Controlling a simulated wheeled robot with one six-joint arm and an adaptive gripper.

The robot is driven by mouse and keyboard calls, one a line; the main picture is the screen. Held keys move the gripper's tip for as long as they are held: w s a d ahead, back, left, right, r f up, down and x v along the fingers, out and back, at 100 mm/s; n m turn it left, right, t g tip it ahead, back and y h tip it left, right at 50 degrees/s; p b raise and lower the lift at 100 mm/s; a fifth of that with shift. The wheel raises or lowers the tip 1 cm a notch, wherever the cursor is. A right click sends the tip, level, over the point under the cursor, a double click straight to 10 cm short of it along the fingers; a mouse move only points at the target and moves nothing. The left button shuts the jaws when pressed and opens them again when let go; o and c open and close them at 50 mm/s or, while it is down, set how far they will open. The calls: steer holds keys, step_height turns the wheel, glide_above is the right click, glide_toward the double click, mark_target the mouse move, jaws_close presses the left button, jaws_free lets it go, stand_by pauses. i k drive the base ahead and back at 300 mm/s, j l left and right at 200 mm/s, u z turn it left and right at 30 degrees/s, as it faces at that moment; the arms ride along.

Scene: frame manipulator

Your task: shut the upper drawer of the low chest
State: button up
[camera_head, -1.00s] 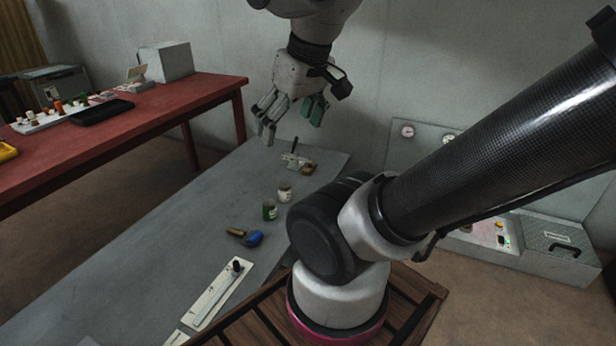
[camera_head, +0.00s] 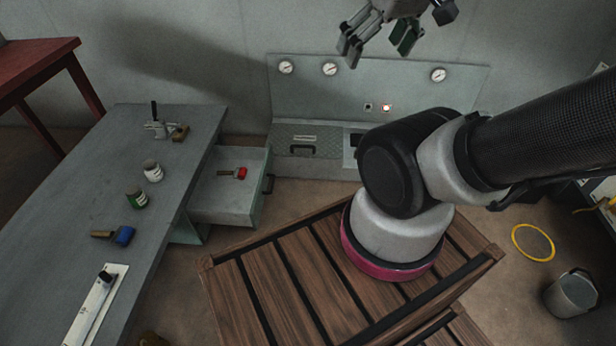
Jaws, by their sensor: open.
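A grey drawer (camera_head: 226,214) stands pulled out to the right from under the grey workbench, with a dark handle (camera_head: 268,184) on its front. A brush-like thing with a red end (camera_head: 240,173) lies inside it. The body of the chest (camera_head: 186,233) shows only a little below the drawer; the bench hides the rest. My gripper (camera_head: 378,38) is open and empty, high at the top of the view, up and to the right of the drawer and well apart from it.
The grey bench (camera_head: 75,205) bears jars, a blue-ended tool and a small stand. A panel with gauges (camera_head: 375,85) and a low case with a hatched top (camera_head: 295,138) stand along the wall. A bucket (camera_head: 571,292) and yellow ring (camera_head: 533,242) are at right. Floor before the drawer is clear.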

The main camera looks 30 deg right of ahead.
mark_target(222, 200)
steer(key=l+z, duration=0.1)
steer(key=i+l+u, duration=0.1)
steer(key=i+l, duration=0.2)
steer(key=i, duration=0.15)
steer(key=i+l+u, duration=0.1)
steer(key=i+l, duration=0.25)
steer(key=i, duration=0.15)
